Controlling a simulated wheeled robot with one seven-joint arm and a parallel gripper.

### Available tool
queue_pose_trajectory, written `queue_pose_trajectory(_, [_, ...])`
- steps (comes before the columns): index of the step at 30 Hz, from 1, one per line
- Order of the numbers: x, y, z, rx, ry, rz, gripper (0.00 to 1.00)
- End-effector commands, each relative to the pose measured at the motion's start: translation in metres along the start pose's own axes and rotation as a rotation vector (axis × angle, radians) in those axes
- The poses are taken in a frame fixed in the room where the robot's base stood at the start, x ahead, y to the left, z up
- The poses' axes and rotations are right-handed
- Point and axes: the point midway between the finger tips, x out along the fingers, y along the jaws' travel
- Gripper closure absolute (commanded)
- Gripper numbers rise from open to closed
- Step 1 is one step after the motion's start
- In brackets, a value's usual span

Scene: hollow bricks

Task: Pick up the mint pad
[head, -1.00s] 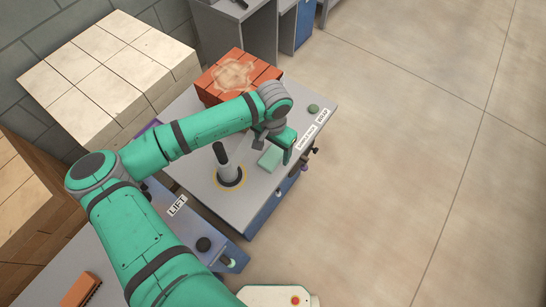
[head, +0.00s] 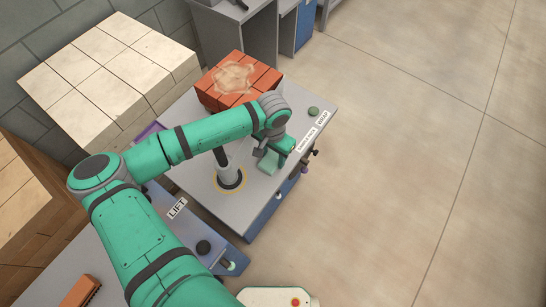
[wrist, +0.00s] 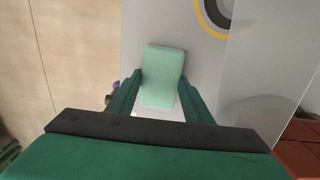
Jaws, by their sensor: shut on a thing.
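The mint pad (wrist: 162,68) is a pale green block with rounded edges. In the wrist view it stands between the two dark green fingers of my gripper (wrist: 160,88), which is shut on it. In the head view the pad (head: 267,164) shows partly below my gripper (head: 269,157), at the grey table (head: 205,185) near its right side. The gripper covers part of the pad there. I cannot tell whether the pad is clear of the table top.
A grey post (head: 222,158) in a yellow ring stands just left of the gripper. Orange bricks (head: 237,79) are stacked at the table's back. A green button (head: 313,111) and labels lie at the right edge. Pale blocks (head: 110,65) stand back left; open floor lies right.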

Motion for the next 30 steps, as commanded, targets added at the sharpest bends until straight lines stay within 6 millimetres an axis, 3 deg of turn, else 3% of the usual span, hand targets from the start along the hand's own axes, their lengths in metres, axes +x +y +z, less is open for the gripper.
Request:
queue_pose_trajectory(5, [-0.007, 0.0, 0.0, -0.001, 0.0, 0.0, 0.75])
queue_pose_trajectory(11, [-0.033, -0.001, 0.0, -0.001, 0.003, -0.001, 0.75])
queue_pose_trajectory(20, [-0.094, 0.046, 0.029, 0.007, 0.003, 0.001, 0.75])
queue_pose_trajectory(24, [-0.107, 0.075, 0.048, 0.006, 0.002, 0.002, 0.75])
queue_pose_trajectory(30, [-0.122, 0.102, 0.067, 0.004, 0.001, 0.0, 0.75])
